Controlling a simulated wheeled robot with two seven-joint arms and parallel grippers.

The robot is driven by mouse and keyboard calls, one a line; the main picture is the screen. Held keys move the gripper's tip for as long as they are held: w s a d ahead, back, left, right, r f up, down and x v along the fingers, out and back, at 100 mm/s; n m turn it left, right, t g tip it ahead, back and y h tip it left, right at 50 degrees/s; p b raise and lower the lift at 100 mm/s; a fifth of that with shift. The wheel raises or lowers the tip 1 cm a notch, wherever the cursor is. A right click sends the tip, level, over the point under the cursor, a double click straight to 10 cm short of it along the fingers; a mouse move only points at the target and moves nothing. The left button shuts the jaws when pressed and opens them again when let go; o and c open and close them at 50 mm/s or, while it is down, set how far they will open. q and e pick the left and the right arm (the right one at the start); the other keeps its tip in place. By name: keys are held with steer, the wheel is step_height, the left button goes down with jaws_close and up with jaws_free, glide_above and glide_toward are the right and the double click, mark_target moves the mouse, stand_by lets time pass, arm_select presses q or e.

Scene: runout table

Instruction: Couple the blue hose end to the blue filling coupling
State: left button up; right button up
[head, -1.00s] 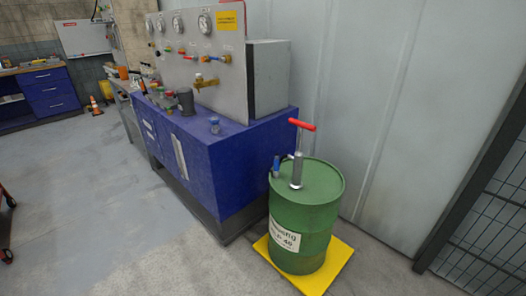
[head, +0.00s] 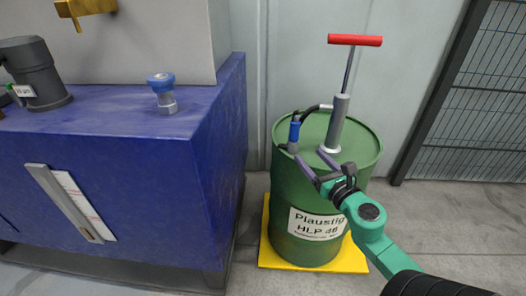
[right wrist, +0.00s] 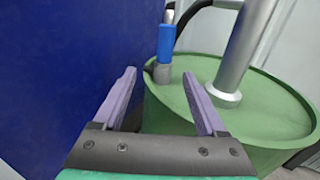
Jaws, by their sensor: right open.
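The blue hose end (head: 294,132) stands upright at the left edge of the green drum's top, with a black hose running from it to the hand pump. It also shows in the right wrist view (right wrist: 166,44), beyond and between the fingertips. The blue filling coupling (head: 161,82) stands on the blue bench top, near its right end, with a metal fitting below its blue cap. My right gripper (head: 308,152) is open and empty in front of the drum's top, just short of the hose end; in the right wrist view its fingers (right wrist: 158,92) are spread. My left gripper is out of view.
The green drum (head: 318,190) stands on a yellow base (head: 270,254). A grey pump with a red handle (head: 355,40) rises from the drum. The blue bench (head: 110,180) is left of it, with a dark cylinder (head: 37,75) and brass tap (head: 84,8). A mesh fence stands right.

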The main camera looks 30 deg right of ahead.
mark_target(297, 136)
steer(key=w, duration=0.2)
steer(key=w+d, duration=0.1)
steer(key=w, duration=0.2)
steer(key=w+d, duration=0.1)
steer(key=w, duration=0.1)
steer(key=shift+w+d+r, duration=0.1)
steer(key=shift+w+r, duration=0.15)
steer(key=shift+r, duration=0.05)
steer(key=w, duration=0.2)
steer(key=w+d+b, duration=0.1)
steer(key=w, duration=0.1)
steer(key=shift+w+d, duration=0.1)
steer(key=shift+w, duration=0.2)
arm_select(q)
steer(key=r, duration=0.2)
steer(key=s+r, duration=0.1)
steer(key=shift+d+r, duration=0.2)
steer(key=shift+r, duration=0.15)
arm_select(e)
jaws_close()
